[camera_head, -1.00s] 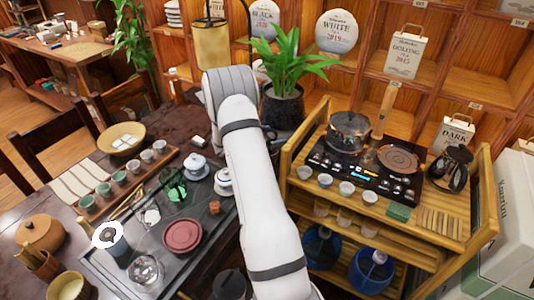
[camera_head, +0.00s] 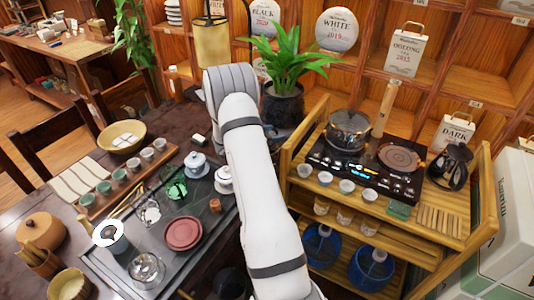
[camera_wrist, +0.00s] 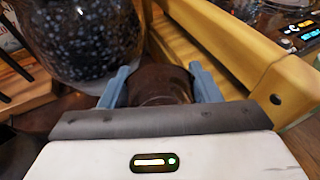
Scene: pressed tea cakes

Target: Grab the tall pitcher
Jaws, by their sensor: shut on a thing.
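In the wrist view, my gripper (camera_wrist: 160,88) has its two blue-grey fingers on either side of a dark brown, rounded vessel (camera_wrist: 160,80) and is shut on it. Only part of the vessel shows, so I cannot tell its full height or whether it is the tall pitcher. In the head view, my white arm hides most of the gripper and the vessel. A black, jug-like thing (camera_head: 450,165) stands on the right end of the wooden cart, well away from my gripper.
A potted plant (camera_head: 283,105) stands close by the gripper; its dark pot (camera_wrist: 85,35) fills the wrist view's upper left. The cart's wooden rail (camera_wrist: 225,60) is close on the right. The tea tray (camera_head: 140,250) holds cups and pots left of my arm.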

